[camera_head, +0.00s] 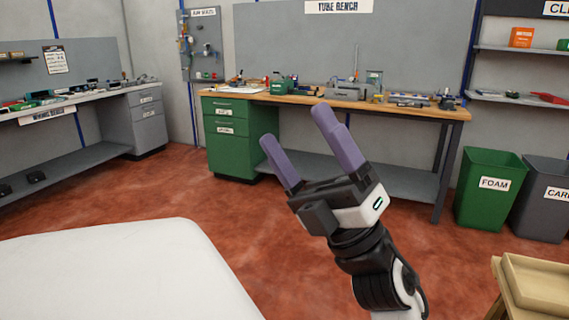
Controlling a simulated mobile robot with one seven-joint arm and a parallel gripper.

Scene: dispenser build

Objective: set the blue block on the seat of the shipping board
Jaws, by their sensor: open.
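My gripper (300,140) is in the middle of the view, with its two purple fingers spread apart and nothing between them. It is held up in the air above the red floor, in front of the tube bench. I cannot make out a blue block or a shipping board in this view.
The tube bench (441,113) stands at the back with tools and parts on it. A green FOAM bin (491,205) and a grey bin (540,215) stand at right. A white surface (110,275) fills the lower left, and a wooden piece (535,285) is at lower right.

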